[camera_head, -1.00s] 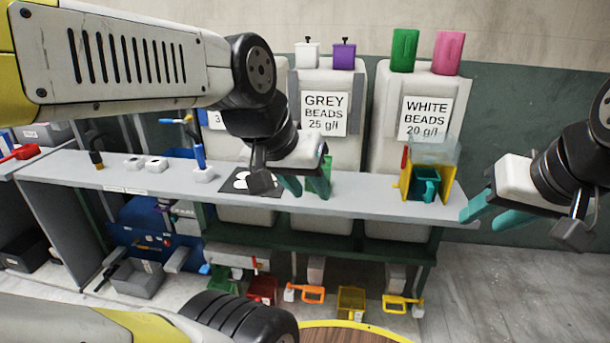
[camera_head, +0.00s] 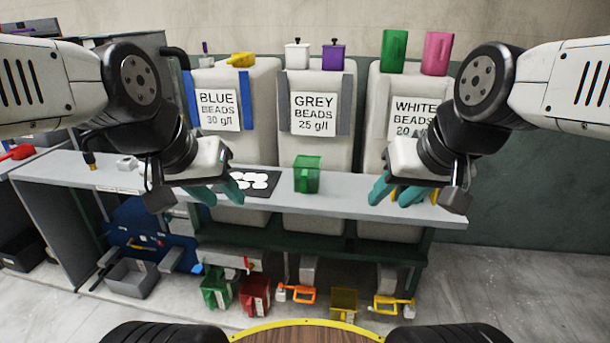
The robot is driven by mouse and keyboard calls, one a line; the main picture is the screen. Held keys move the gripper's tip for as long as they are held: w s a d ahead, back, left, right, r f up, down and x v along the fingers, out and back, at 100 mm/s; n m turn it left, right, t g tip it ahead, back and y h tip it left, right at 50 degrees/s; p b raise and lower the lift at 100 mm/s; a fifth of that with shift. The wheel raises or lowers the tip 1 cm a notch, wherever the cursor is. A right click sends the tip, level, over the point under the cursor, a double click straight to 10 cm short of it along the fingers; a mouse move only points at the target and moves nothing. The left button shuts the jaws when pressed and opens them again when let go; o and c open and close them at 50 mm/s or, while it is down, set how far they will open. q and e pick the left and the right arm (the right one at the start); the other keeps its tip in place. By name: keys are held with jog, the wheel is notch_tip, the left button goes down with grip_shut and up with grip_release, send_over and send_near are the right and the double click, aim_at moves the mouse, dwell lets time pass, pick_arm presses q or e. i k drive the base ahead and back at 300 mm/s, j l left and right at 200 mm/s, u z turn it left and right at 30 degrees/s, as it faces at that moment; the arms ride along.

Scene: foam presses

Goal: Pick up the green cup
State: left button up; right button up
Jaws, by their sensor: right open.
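A translucent green cup (camera_head: 307,174) stands upright on the grey counter, right of the black mat. My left gripper (camera_head: 228,202) is to the left of the cup, in front of the mat, with its teal fingers apart and nothing between them. My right gripper (camera_head: 390,202) is to the right of the cup, with its fingers apart. Both grippers are clear of the cup. Another green, opaque container (camera_head: 394,50) stands on top of the white beads bin.
The grey counter (camera_head: 340,205) is bare around the cup. The black mat (camera_head: 262,177) carries white discs. A yellow item (camera_head: 402,192) is mostly hidden behind my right gripper. Bead bins stand behind; several coloured containers sit below the counter.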

aim_at(307, 169)
jog(key=z, duration=0.85)
jog(key=u, duration=0.85)
jog(key=j+u, duration=0.1)
jog(key=j, duration=0.2)
jog(key=i+j+u, duration=0.15)
jog(key=j, duration=0.15)
